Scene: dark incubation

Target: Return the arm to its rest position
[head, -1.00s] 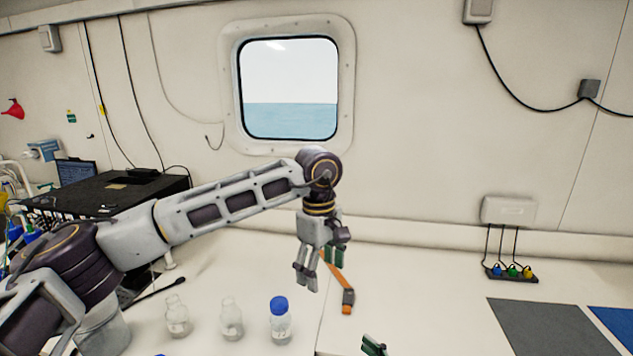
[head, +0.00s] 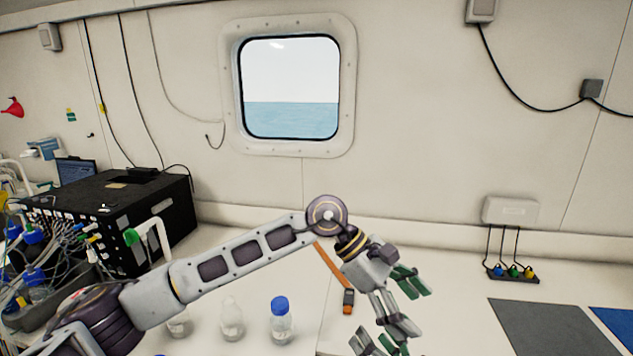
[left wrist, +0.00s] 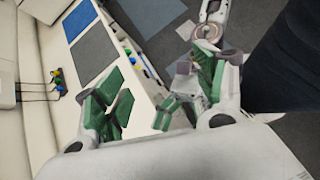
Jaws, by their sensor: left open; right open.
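My left arm reaches in from the left in the head view. Its gripper (head: 414,306) hangs over the bench right of the middle, tilted down and to the right, open with nothing between its green-padded fingers. In the left wrist view the same gripper (left wrist: 157,88) shows its two fingers spread apart and empty. My right gripper (head: 378,344) shows only in part at the bottom edge of the head view, close below the left one, open. No object is seen in it.
A blue-capped bottle (head: 281,320) and a clear bottle (head: 231,318) stand on the bench below my left arm. An orange-and-grey tool (head: 347,300) lies behind the gripper. A grey mat (head: 550,328) lies right. A black box (head: 120,215) stands left.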

